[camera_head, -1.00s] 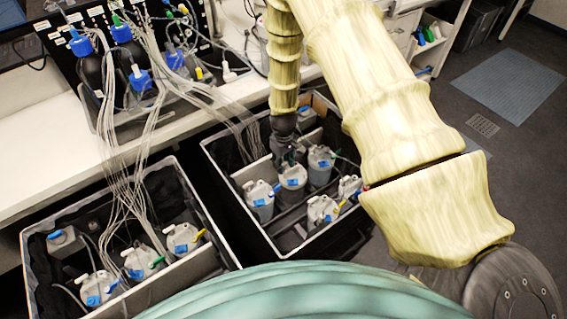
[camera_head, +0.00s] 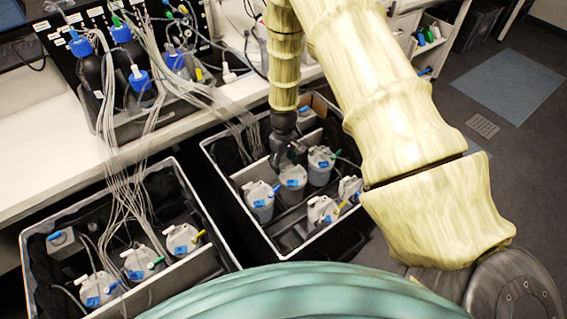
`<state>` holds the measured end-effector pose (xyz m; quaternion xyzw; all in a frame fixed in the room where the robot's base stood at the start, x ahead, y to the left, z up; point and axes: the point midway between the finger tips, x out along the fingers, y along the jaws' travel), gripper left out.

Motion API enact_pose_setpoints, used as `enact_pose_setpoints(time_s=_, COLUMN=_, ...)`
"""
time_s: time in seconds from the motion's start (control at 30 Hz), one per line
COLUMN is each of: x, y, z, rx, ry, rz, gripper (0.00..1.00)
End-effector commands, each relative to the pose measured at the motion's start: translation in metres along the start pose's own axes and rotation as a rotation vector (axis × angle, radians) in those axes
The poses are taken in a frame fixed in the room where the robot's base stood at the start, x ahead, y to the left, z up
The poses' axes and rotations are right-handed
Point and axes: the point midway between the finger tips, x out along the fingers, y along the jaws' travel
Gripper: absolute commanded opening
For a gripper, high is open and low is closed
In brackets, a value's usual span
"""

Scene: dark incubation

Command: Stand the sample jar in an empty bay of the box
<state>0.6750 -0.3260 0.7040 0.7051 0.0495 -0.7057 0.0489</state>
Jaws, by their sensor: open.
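The box (camera_head: 216,160) right of centre is a grey-rimmed, dark-lined crate with inner dividers. Several grey-white jars with blue labels stand in it. The middle jar of its back row (camera_head: 292,186) is directly below my gripper (camera_head: 287,162). Jars stand on its left (camera_head: 259,203) and right (camera_head: 320,172). I cannot tell which one is the sample jar. My gripper points down into the box, open, at the top of the middle jar. Its fingertips are small and partly lost against the dark lining, and I cannot tell whether they touch the jar.
A second box (camera_head: 198,205) with several tubed jars stands at the left. A white bench (camera_head: 45,165) runs behind both, carrying bottles with blue caps (camera_head: 121,33). Thin clear tubes (camera_head: 119,195) hang into the boxes. Open floor (camera_head: 500,130) lies at the right.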

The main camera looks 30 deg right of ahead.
Motion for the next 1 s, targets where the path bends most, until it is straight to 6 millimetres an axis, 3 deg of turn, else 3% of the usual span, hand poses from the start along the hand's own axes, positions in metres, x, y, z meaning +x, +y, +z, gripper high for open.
enact_pose_setpoints(time_s=0.6, x=-0.091, y=0.0, z=-0.001, rx=-0.001, ry=0.002, rz=0.0, gripper=0.57)
enact_pose_setpoints(time_s=1.0, x=-0.11, y=0.0, z=0.0, rx=0.001, ry=0.0, rz=0.0, gripper=0.57)
